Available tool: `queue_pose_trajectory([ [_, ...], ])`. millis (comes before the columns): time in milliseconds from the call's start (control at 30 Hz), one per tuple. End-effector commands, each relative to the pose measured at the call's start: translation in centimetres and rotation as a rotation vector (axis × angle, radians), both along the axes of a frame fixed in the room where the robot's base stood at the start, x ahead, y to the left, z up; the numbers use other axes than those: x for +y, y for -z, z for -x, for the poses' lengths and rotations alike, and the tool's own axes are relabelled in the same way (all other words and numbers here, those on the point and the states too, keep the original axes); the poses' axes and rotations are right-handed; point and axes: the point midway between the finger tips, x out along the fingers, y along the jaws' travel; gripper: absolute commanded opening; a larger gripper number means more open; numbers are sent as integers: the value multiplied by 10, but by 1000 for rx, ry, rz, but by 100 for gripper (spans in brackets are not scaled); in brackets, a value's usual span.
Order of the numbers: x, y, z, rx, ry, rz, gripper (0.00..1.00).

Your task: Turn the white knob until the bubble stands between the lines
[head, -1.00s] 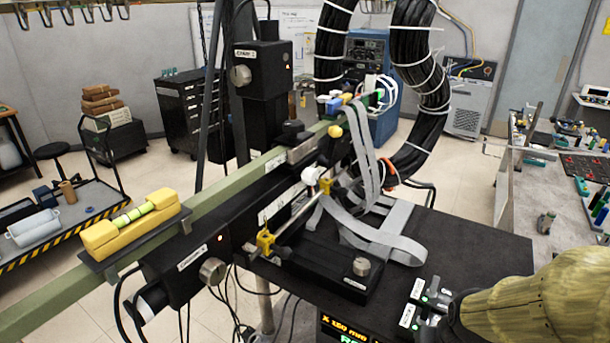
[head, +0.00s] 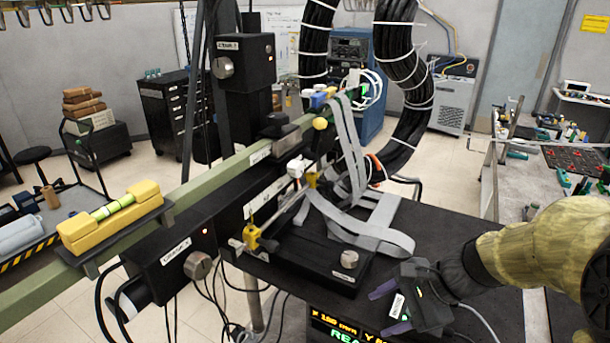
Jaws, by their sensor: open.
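The yellow spirit level (head: 85,236) sits on a dark plate on the green beam at the left in the head view. Its green vial (head: 113,207) faces up; the bubble and lines are too small to read. A small white knob (head: 296,168) stands near the middle, by the thin metal rod and above the black stage. My gripper (head: 388,308) is at the lower right, its purple-tipped fingers apart and pointing left. It is empty, and well to the right of and nearer than the white knob, touching nothing that I can see.
Loose grey ribbon cable (head: 365,232) lies between the stage and my gripper. Thick black cables (head: 405,80) hang behind. The black table's right part (head: 440,228) is bare.

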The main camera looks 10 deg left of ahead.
Motion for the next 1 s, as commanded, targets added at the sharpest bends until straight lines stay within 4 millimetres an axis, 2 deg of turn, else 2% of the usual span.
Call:
queue_pose_trajectory([
  [100,17,-36,-28,62,161,-241,52],
  [200,25,-76,-53,100,262,-460,52],
  [400,21,-155,-89,133,354,-841,52],
  [500,16,-177,-96,136,361,-938,52],
  [633,14,-186,-98,137,362,-976,52],
  [1000,20,-186,-99,138,361,-972,52],
])
